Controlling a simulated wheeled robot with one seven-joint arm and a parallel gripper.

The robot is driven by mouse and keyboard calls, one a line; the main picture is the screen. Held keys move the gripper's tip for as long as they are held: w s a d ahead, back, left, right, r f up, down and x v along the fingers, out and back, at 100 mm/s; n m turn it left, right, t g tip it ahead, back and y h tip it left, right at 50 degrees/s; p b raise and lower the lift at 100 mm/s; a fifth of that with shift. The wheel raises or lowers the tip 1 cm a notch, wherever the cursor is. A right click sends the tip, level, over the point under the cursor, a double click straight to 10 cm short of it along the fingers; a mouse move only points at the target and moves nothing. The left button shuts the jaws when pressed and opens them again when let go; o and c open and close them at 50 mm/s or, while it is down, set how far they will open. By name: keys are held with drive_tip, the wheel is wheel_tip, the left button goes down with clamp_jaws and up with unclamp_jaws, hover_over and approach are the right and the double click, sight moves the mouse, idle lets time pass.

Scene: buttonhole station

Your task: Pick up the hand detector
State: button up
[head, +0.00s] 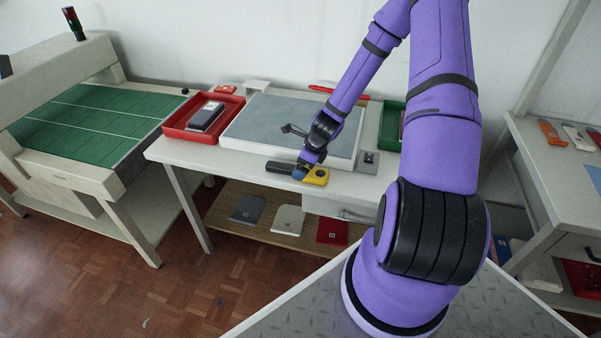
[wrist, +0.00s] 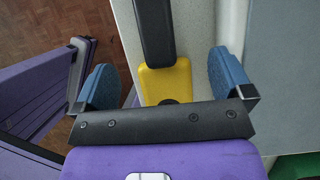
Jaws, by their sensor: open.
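The hand detector has a yellow body (head: 318,177) and a long dark part (head: 279,167). It lies on the front edge strip of the middle table. In the wrist view its yellow body (wrist: 166,80) sits between my blue fingers, and its dark part (wrist: 153,28) runs toward the top. My gripper (head: 301,172) is open above the detector, with one finger on each side of the yellow body in the wrist view (wrist: 163,66). Gaps show between fingers and body. The gripper's black bar hides the near end of the yellow body.
The middle table (head: 190,152) carries a grey mat (head: 265,125), a red tray (head: 178,130) with a dark device, and a green tray (head: 388,125). A small grey box (head: 368,161) sits right of the detector. A lower shelf (head: 265,222) holds several flat items.

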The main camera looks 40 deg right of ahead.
drive_tip(key=shift+x, duration=1.35)
drive_tip(key=c, duration=1.1)
drive_tip(key=shift+d+r, duration=0.1)
